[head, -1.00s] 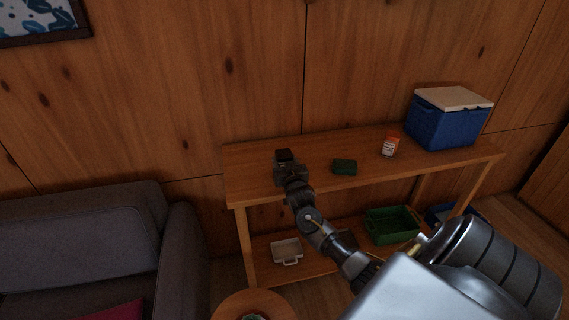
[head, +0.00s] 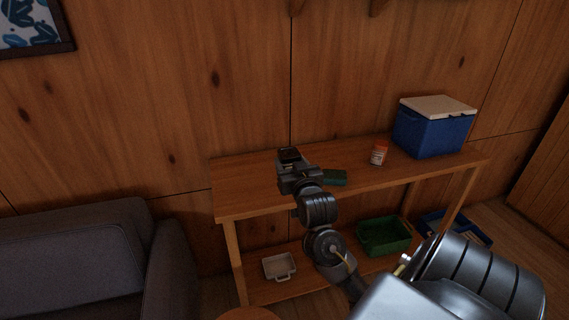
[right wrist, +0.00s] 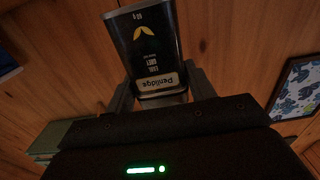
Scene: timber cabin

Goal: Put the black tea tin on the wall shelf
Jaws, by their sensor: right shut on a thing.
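The black tea tin (right wrist: 150,52) is held in my right gripper (right wrist: 160,92). The right wrist view shows its yellow leaf mark and pale name label, with the writing upside down in that picture. In the head view the tin (head: 290,153) is a small dark shape at the tip of my right gripper (head: 292,166), which appears over the left part of the wooden console table. Two wooden brackets, one of them here (head: 377,6), show at the top edge of the head view; any shelf board above them is out of frame. My left gripper is not in view.
On the console table (head: 240,176) are a dark green box (head: 334,177), an orange-and-white bottle (head: 379,154) and a blue cooler (head: 430,132). A white tray (head: 280,266) and a green crate (head: 384,236) are below. A grey sofa (head: 75,250) stands left.

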